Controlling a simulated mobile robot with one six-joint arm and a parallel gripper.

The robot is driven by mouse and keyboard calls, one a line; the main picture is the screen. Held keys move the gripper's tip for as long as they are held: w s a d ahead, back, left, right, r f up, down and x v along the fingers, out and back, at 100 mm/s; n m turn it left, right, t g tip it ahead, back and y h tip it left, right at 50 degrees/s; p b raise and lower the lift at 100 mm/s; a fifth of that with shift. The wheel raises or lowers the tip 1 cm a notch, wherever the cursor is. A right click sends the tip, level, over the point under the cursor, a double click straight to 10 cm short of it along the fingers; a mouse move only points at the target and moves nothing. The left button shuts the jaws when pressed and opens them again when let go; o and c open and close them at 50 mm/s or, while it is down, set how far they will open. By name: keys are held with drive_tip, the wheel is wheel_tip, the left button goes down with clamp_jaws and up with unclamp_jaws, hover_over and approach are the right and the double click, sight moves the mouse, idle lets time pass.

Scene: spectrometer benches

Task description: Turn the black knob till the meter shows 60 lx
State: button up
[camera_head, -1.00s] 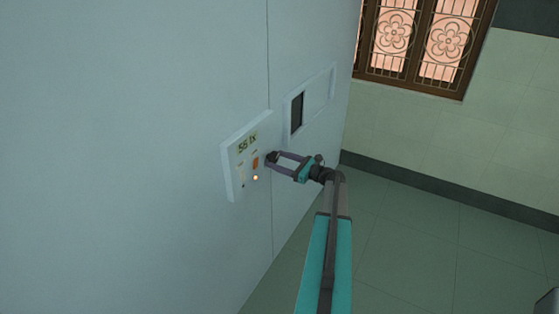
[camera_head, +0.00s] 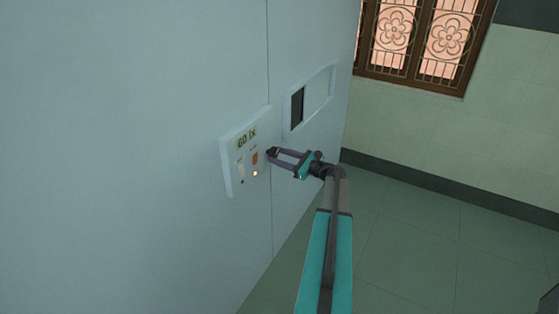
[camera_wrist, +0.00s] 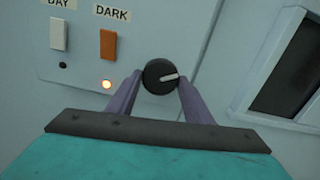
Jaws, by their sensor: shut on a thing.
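The black knob (camera_wrist: 160,76) sits between my two fingertips in the wrist view, with its white pointer line aimed right and slightly up. My gripper (camera_wrist: 160,84) is shut on it, one finger on each side. In the head view my gripper (camera_head: 271,154) reaches the right edge of the white panel (camera_head: 230,180), and the knob is mostly hidden by the fingers. The meter (camera_head: 247,138) at the top of the panel reads 60 lx.
The panel has a white switch (camera_wrist: 59,34) under "DAY" and an orange switch (camera_wrist: 107,45) under "DARK". A framed recess (camera_head: 297,108) with a dark opening lies to the right on the wall.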

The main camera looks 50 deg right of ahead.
drive_tip(key=shift+n+b, duration=0.5)
drive_tip(key=shift+b, duration=0.05)
drive_tip(key=o, duration=1)
drive_tip(key=shift+o, duration=0.2)
drive_tip(key=shift+s, duration=0.1)
drive_tip(key=b+v, duration=0.3)
drive_tip(key=v, duration=1)
drive_tip(key=shift+s, duration=0.35)
